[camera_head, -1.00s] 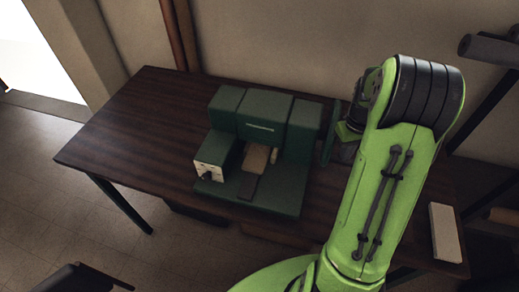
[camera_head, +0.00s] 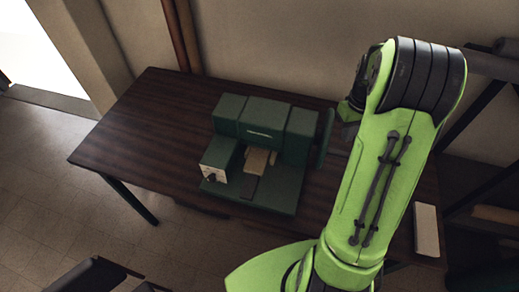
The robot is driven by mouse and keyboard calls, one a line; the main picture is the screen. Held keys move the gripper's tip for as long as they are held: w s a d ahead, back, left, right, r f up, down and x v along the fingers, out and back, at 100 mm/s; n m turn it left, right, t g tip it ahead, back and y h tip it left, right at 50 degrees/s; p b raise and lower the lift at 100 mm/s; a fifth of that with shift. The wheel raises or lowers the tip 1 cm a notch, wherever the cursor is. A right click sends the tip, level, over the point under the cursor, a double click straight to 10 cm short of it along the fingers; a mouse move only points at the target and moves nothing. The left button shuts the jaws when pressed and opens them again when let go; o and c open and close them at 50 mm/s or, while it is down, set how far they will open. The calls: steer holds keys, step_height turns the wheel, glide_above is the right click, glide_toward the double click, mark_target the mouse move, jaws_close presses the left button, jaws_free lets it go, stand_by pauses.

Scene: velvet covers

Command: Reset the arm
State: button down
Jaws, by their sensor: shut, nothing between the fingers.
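My green arm (camera_head: 385,170) with dark joint covers rises from the bottom of the head view and bends over at the top right, in front of the table's right half. A small dark part near its far end shows left of the bend. I cannot make out any gripper fingers; they seem hidden behind the arm. The arm stands to the right of a dark green machine on the table, and no held object shows.
A dark green machine (camera_head: 265,125) with a pale front block stands on a dark wooden table (camera_head: 140,120). A pale box (camera_head: 427,230) lies at the table's right end. Shelving stands at the right, a dark chair (camera_head: 90,278) at bottom left. The table's left part is clear.

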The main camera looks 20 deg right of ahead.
stand_by(0.3)
steer(key=a+r+t+b, duration=0.1)
steer(key=a+r, duration=0.5)
steer(key=a, duration=0.2)
steer(key=s+a+r+t+b, duration=0.1)
steer(key=s+a+r+t, duration=0.1)
steer(key=s+a, duration=0.5)
steer(key=s+a+r+t+b, duration=0.1)
steer(key=s+a+r+t, duration=0.1)
steer(key=s+a, duration=0.6)
steer(key=shift+s+a+n+t+b, duration=0.2)
steer(key=shift+s+n+t+b, duration=0.1)
steer(key=shift+s+n, duration=0.15)
steer(key=c, duration=1.8)
jaws_free()
steer(key=shift+r, duration=0.1)
